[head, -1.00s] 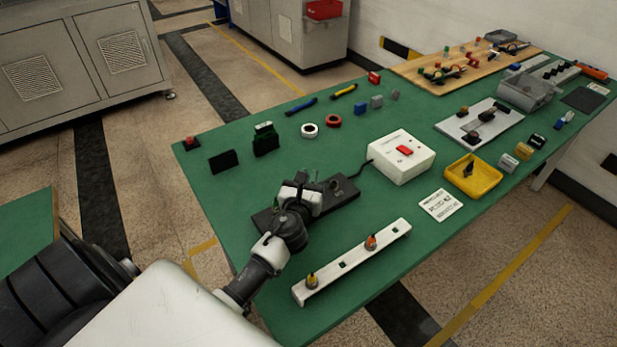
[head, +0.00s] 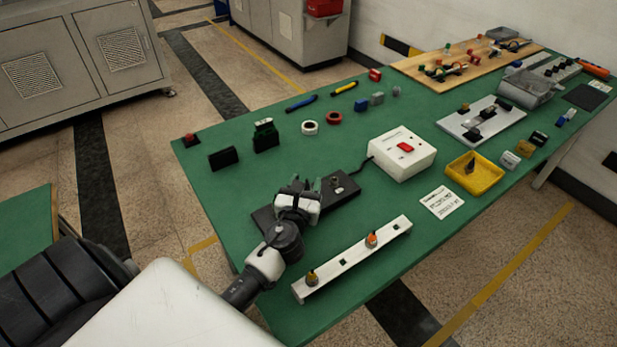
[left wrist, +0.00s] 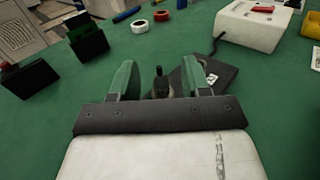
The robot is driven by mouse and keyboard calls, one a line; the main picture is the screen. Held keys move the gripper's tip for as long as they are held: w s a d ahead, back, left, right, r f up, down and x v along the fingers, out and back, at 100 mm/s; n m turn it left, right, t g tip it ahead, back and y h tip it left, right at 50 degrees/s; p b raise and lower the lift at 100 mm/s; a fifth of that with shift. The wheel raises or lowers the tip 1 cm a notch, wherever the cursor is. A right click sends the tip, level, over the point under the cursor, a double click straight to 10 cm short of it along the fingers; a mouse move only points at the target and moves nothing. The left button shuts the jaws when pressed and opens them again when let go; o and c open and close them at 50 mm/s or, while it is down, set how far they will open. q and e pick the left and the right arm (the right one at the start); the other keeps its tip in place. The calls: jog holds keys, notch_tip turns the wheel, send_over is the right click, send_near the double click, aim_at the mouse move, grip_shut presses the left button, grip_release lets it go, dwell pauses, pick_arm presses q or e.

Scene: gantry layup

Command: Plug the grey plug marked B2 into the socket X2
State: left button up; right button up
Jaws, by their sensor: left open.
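My left gripper (head: 312,188) is over the left part of a dark plate (head: 345,203) on the green table. It also shows in the left wrist view (left wrist: 157,72), open, with its two fingers apart. Between them stands a small dark upright piece with a greyish base (left wrist: 160,86), perhaps the grey plug; no B2 mark is readable, and I cannot tell whether the fingers touch it. The head view hides it behind the gripper. No X2 label is readable. My right gripper is not in view.
A white box with a red switch (head: 402,155) stands right of the plate, with a black cable running to it. A yellow tray (head: 488,181) and a white card (head: 441,203) lie further right. Black and green blocks (head: 265,137) stand behind on the left.

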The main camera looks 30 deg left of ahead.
pick_arm(q)
jog(key=b+v, duration=0.1)
jog(key=v, duration=0.7)
jog(key=shift+r, duration=0.1)
